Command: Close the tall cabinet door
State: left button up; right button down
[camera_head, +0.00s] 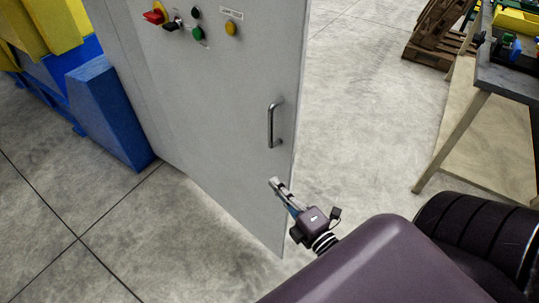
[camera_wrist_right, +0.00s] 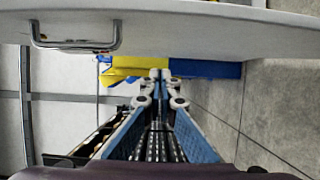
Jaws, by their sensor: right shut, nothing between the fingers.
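The tall cabinet door (camera_head: 225,100) is a light grey panel with a metal bar handle (camera_head: 271,125) near its right edge. In the wrist view the door (camera_wrist_right: 220,32) spans the top, with the handle (camera_wrist_right: 75,42) at left. I cannot tell how far the door stands open. My right gripper (camera_head: 275,183) is shut and empty, in front of the door's lower part, below the handle. In the wrist view its closed fingertips (camera_wrist_right: 160,75) are just below the door's edge; contact is unclear. My left gripper is not in view.
The door carries a red switch (camera_head: 154,15) and several buttons. A blue and yellow machine (camera_head: 105,105) stands at left. A workbench (camera_head: 500,78) and wooden pallet (camera_head: 437,42) are at upper right. Bare concrete floor (camera_head: 365,110) lies right of the door.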

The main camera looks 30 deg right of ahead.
aim_at(268, 155)
jog(key=w+d+p, duration=0.1)
jog(key=w, duration=0.2)
jog(key=w+d+p, duration=0.1)
jog(key=w, duration=0.3)
jog(key=w+d+p, duration=0.1)
jog(key=w+d, duration=0.1)
jog(key=w, duration=0.1)
jog(key=shift+w, duration=0.4)
jog(key=shift+d, duration=0.1)
